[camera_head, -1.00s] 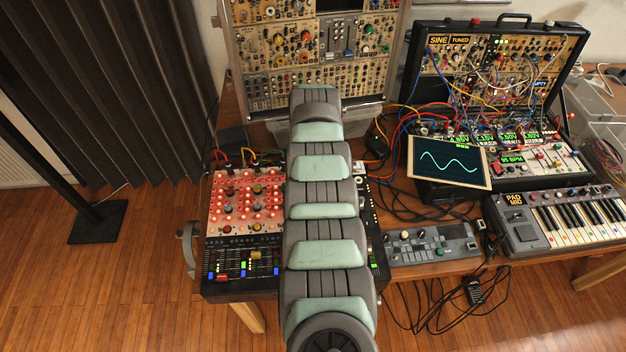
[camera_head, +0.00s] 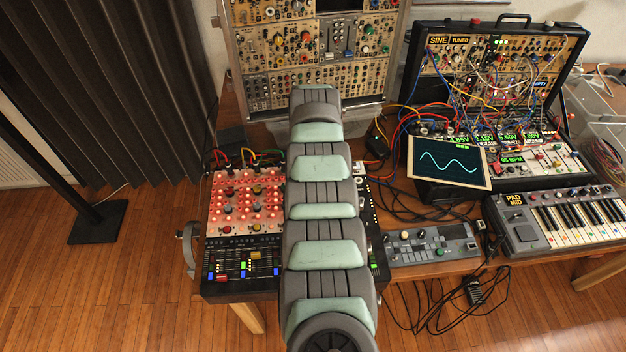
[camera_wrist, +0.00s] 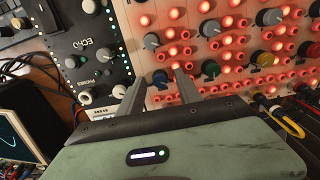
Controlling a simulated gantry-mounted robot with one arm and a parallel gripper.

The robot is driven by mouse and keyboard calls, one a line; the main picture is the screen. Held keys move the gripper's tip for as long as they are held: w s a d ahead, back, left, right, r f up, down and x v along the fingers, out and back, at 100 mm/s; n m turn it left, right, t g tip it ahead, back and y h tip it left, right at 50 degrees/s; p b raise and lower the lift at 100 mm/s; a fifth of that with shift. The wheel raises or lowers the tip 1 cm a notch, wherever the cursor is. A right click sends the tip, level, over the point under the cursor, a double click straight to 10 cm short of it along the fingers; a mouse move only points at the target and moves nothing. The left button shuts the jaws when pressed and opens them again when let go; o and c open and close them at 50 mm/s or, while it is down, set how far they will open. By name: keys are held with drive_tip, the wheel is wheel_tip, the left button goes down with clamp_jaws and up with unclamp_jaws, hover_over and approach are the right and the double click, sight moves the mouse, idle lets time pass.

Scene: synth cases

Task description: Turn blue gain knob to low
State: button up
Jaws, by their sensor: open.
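The blue knob (camera_wrist: 160,77) shows in the wrist view, on the panel with the lit red buttons (camera_wrist: 172,21). It is at the panel's near left part. My gripper (camera_wrist: 159,84) is open, with one finger to the left of the blue knob and one to the right. The knob shows in the gap between the fingertips; I cannot tell whether a finger touches it. Its pointer is too small to read. In the head view my own arm hides the gripper, and I cannot make out the blue knob there.
A green knob (camera_wrist: 210,68) sits close right of my right finger, and a grey knob (camera_wrist: 151,41) stands just beyond the blue one. A black echo module (camera_wrist: 100,50) lies left. Cables, including a yellow one (camera_wrist: 286,121), run at the right edge.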

drive_tip(key=shift+r, duration=0.1)
wheel_tip(320, 180, up, 11)
drive_tip(key=p, duration=0.2)
drive_tip(key=shift+p, duration=0.3)
